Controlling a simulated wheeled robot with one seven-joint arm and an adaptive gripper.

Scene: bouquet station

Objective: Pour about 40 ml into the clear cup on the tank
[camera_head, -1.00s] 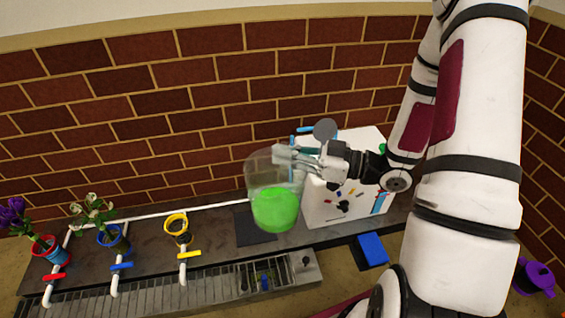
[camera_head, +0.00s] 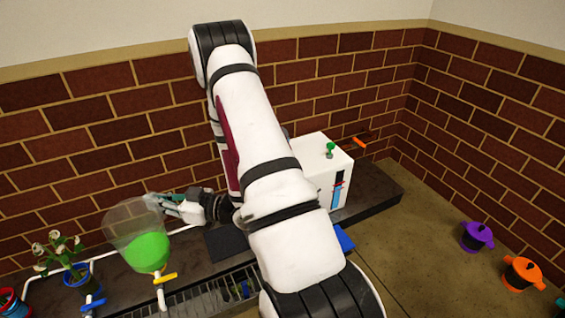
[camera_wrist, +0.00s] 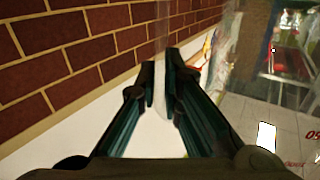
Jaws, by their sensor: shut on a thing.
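A large clear container (camera_head: 122,222) with bright green liquid in its lower part hangs at the left in the head view, slightly tilted. My gripper (camera_head: 160,205) is shut on its rim or handle at the right side. In the wrist view my gripper's dark fingers (camera_wrist: 168,82) close around a thin, pale part of it. The white tank (camera_head: 322,170) stands to the right, beyond my arm, with a small green fitting (camera_head: 330,149) on top. I cannot make out a clear cup on the tank; my arm hides its left part.
The container covers the yellow pot's place, above a yellow valve (camera_head: 165,278). A blue pot with white flowers (camera_head: 60,250) stands left. A dark mat (camera_head: 227,243) lies right of the container.

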